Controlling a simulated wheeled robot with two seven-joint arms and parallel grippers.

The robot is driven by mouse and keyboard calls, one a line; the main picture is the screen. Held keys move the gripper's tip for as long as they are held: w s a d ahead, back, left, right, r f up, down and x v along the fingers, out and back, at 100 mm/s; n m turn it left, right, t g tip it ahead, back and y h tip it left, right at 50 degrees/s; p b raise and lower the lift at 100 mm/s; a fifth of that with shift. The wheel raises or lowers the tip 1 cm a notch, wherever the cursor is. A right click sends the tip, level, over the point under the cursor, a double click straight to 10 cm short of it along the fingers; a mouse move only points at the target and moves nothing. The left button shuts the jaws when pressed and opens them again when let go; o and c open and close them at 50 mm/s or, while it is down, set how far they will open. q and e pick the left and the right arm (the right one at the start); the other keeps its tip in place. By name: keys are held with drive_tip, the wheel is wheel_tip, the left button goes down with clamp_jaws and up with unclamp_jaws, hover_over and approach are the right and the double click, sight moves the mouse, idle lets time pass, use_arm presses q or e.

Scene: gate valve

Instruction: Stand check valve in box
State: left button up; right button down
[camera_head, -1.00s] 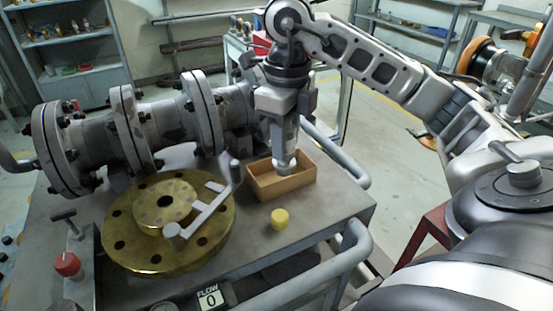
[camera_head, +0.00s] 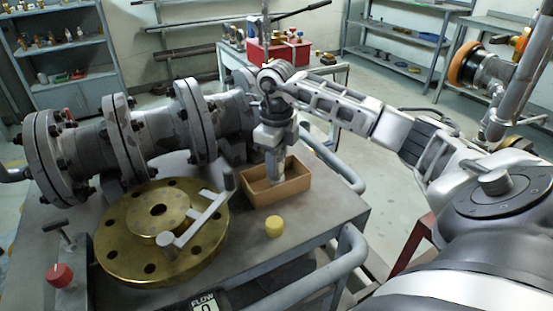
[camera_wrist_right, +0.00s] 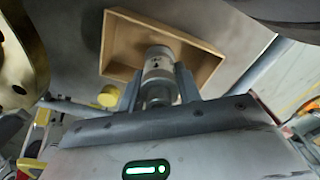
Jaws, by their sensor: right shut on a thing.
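My right gripper (camera_head: 274,172) points down at the open wooden box (camera_head: 282,196), with its fingers reaching the box's opening in the head view. It is shut on the check valve, a silver-grey metal cylinder that shows best in the right wrist view (camera_wrist_right: 158,66). There the valve lies between the two fingers, with its far end over the inside of the box (camera_wrist_right: 205,75). In the head view the fingers mostly hide the valve. I cannot tell whether its lower end touches the box floor. My left gripper is not in view.
A yellow cap (camera_head: 274,226) stands on the table (camera_head: 320,215) in front of the box. A brass flange (camera_head: 125,245) with a grey-handled tool (camera_head: 200,222) lies to the left. Flanged grey piping (camera_head: 150,130) runs behind. A rail borders the right edge.

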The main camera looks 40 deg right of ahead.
drive_tip(key=shift+f, duration=0.15)
drive_tip(key=c, duration=1)
unclamp_jaws()
wheel_tip(320, 180, up, 12)
drive_tip(key=shift+f+p, duration=0.2)
drive_tip(key=shift+p, duration=0.2)
drive_tip(key=shift+r, duration=0.4)
